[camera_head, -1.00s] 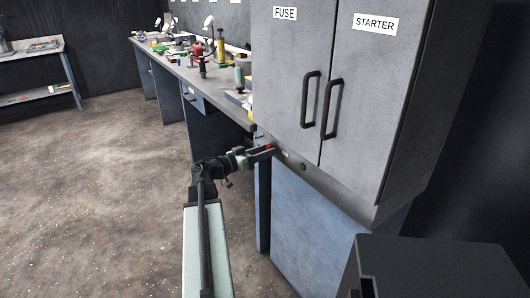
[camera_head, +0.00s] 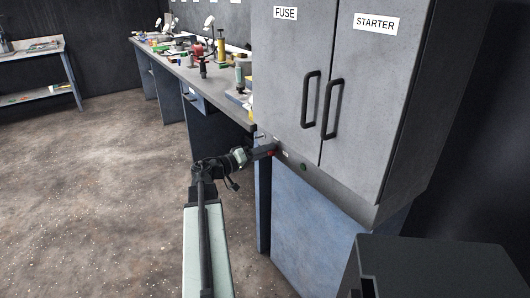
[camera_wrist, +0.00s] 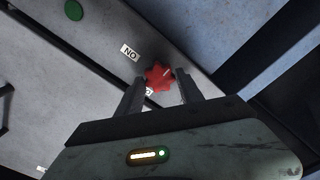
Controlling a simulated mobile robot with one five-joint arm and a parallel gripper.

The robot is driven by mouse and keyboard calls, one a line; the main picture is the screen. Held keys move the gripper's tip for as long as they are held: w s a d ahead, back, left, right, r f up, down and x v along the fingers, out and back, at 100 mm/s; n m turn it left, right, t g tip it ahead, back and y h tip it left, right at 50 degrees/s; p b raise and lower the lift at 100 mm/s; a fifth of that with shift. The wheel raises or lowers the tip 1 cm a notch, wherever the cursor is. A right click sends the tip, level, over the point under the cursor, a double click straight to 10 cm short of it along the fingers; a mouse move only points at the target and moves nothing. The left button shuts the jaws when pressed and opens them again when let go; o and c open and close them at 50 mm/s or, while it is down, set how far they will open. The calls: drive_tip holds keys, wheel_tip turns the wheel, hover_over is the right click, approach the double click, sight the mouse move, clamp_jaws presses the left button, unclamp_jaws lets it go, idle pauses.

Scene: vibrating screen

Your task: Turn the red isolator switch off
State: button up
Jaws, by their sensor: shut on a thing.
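The red isolator switch (camera_wrist: 158,77) is a star-shaped knob on the grey panel strip under the cabinet doors. In the wrist view it sits between the two fingers of my gripper (camera_wrist: 159,80), which are shut on it. A white ON label (camera_wrist: 130,52), upside down in this view, is beside the knob. Another small label just below the knob is mostly hidden. In the head view my gripper (camera_head: 272,150) reaches the panel from the left, and only a bit of red shows at its tips.
A green button (camera_head: 303,167) is on the same strip, right of the switch. The grey cabinet (camera_head: 290,80) with FUSE and STARTER labels and black handles stands above. A cluttered workbench (camera_head: 215,98) runs behind to the left. The floor at left is clear.

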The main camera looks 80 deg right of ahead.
idle(0.5)
drive_tip(key=o, duration=1.4)
drive_tip(key=shift+w, duration=0.1)
drive_tip(key=v, duration=0.7)
drive_tip(key=shift+w+a, duration=0.25)
